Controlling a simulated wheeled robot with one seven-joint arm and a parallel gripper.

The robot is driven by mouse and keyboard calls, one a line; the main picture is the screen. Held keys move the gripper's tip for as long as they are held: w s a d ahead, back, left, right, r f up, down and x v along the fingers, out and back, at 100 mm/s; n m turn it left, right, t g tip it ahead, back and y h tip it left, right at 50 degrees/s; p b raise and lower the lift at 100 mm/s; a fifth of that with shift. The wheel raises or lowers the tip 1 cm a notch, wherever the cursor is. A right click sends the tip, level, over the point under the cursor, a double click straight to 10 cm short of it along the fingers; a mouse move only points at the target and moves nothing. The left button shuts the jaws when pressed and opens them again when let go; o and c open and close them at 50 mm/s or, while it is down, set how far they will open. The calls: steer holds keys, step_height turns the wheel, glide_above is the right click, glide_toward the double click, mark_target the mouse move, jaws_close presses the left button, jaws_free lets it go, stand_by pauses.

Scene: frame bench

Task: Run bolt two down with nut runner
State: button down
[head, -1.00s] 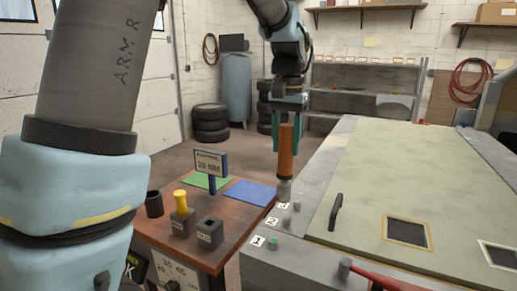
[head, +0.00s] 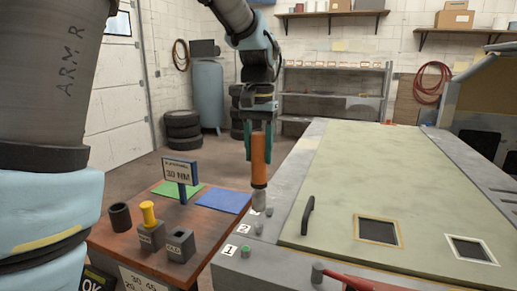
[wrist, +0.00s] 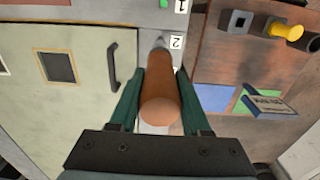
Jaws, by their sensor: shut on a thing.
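My gripper (head: 258,142) is shut on the orange nut runner (head: 261,160), which hangs upright with its grey socket (head: 259,200) pointing down at the bench edge. In the wrist view the orange body (wrist: 160,105) sits between the teal fingers. Bolt two (head: 258,227) is a grey stud beside the "2" label (head: 243,229), and it seems to show in the wrist view (wrist: 160,42) ahead of the runner. The socket appears above and behind bolt two, apart from it. The runner partly hides the area by the third label.
A green-topped bolt (head: 245,251) stands by the "1" label (head: 229,250). A black handle (head: 308,216) rises from the pale panel.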

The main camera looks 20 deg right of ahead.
mark_target(259, 176)
steer(key=shift+f+b, duration=1.15)
steer(key=shift+f, duration=1.15)
steer(key=shift+p, duration=0.35)
steer(key=shift+f+b, duration=0.45)
steer(key=shift+f, duration=0.5)
stand_by(0.4)
steer(key=shift+f+p, duration=0.15)
steer(key=shift+p, duration=0.3)
stand_by(1.2)
